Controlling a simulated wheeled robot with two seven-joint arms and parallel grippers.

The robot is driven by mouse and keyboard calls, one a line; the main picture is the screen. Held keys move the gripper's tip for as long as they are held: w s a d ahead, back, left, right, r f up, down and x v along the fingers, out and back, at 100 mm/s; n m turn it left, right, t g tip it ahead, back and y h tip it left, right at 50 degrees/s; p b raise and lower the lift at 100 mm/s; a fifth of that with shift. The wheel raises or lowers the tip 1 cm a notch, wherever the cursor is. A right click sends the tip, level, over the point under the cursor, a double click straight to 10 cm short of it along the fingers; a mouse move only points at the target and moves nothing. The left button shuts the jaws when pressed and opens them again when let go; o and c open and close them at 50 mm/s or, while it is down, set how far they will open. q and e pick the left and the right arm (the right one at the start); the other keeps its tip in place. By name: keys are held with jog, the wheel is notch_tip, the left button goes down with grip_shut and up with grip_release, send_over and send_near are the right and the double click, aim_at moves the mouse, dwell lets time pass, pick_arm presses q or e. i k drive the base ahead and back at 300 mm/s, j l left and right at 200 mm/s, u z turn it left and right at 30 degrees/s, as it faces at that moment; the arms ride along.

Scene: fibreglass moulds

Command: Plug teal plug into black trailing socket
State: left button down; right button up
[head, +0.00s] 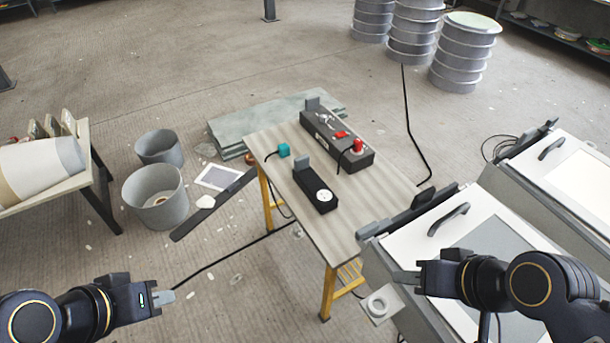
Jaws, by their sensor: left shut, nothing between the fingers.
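The small teal plug (284,150) lies at the left edge of the wooden-topped table, with a dark cable at it. The black trailing socket (314,190) is a short black block on the same table, right of and nearer than the plug. It has a white round outlet face at its near end and a grey upright piece at its far end. The plug and socket are apart. My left gripper (167,298) is shut and empty, low at the left, away from the table. My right gripper (404,279) is at the lower right, off the table; its fingers are seen edge-on.
A longer dark socket block (318,128) with a red plug (358,145) lies behind on the table (385,190). White-topped cabinets (475,240) stand close at the right. Grey buckets (157,197) and a dark plank (212,207) are on the left floor.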

aim_at(316, 191)
jog(key=i+j, duration=0.2)
jog(key=j, duration=0.15)
jog(key=i+j+z, duration=0.15)
jog(key=j, duration=0.2)
jog(key=i+j, duration=0.25)
jog(key=j, duration=0.15)
jog(key=i+j+z, duration=0.1)
jog(key=j, duration=0.25)
jog(key=i+j, duration=0.25)
jog(key=j, duration=0.15)
jog(key=i+j+z, duration=0.1)
jog(key=i, duration=0.45)
jog(key=i+j+z, duration=0.15)
jog(key=i, duration=0.4)
jog(key=j, duration=0.05)
